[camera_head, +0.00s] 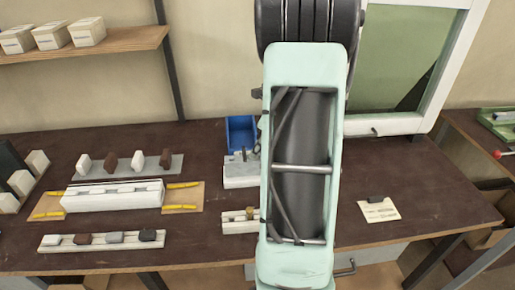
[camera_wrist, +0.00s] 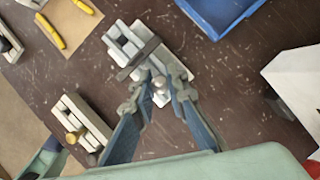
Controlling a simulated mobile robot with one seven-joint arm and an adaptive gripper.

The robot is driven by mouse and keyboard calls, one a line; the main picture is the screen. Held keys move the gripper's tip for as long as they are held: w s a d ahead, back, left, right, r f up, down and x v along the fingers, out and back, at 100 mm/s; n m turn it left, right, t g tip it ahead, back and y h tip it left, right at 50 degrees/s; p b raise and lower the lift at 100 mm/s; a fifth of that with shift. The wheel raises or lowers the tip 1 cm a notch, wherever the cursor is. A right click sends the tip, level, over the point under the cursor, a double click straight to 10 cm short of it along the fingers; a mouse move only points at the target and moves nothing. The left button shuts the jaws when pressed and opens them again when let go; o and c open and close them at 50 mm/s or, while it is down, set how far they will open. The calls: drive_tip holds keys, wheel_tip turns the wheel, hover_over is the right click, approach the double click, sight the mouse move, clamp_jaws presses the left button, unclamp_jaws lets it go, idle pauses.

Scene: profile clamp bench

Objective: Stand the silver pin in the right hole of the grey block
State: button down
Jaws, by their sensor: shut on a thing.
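My gripper (camera_wrist: 159,80) is shut on the silver pin (camera_wrist: 158,84), whose rounded end shows between the fingertips in the wrist view. The pin and fingertips are over the near part of the light grey block (camera_wrist: 122,46). The block also shows in the head view (camera_head: 236,180), partly hidden behind my arm. A dark bar (camera_wrist: 139,58) lies across the block beside the fingertips. The right hole is hidden by the fingers, and I cannot tell whether the pin touches the block. My gripper is hidden in the head view.
A pale holder (camera_wrist: 88,118) with a brass pin (camera_wrist: 72,138) stands nearby. A blue bin (camera_head: 240,131) is behind the block. Left are a white clamp fixture (camera_head: 110,199) and rails with small blocks (camera_head: 102,248). A paper card (camera_head: 380,210) lies on the right, with free bench around it.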

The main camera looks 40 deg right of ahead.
drive_tip(key=c, duration=1.8)
unclamp_jaws()
drive_tip(key=shift+f, duration=0.1)
drive_tip(key=shift+r+p, duration=3.7)
drive_tip(key=shift+r, duration=0.4)
